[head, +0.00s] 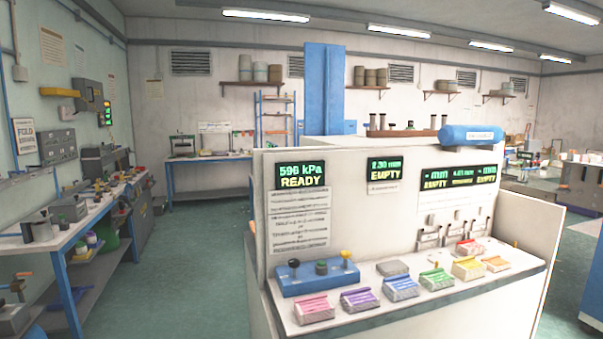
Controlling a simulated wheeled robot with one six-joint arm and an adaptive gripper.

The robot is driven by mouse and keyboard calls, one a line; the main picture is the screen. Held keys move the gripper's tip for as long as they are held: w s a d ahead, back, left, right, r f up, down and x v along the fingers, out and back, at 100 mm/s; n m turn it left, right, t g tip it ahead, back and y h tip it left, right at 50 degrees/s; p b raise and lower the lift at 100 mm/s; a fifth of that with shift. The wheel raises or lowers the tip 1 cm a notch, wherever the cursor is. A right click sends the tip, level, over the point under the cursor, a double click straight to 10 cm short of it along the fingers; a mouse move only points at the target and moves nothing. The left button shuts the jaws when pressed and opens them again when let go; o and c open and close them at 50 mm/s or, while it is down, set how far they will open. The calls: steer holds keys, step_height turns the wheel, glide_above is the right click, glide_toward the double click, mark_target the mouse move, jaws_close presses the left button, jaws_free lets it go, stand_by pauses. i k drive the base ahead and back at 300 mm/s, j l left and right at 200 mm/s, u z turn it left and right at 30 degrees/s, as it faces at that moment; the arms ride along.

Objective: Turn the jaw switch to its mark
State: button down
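I cannot tell for sure which control is the jaw switch; no label that names it is legible. A white console stands in front of me. On its left shelf is a blue block (316,280) with a black, a green and a yellow knob. Small levers or switches (428,238) show on its panel at the right, too small to read their setting or a mark. The left display (301,176) reads 596 kPa READY, and the middle display (384,170) reads EMPTY. My gripper is not in view.
Several coloured blocks, among them a purple one (362,299), line the console shelf (440,297). A blue cylinder (471,134) lies on top of the console. A workbench with tools (75,228) runs along the left wall. The green floor (195,260) between bench and console is clear.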

mark_target(294, 264)
steer(key=i+l, duration=0.25)
steer(key=i, duration=0.25)
steer(key=i+l, duration=0.25)
steer(key=i, duration=0.2)
steer(key=u, duration=0.05)
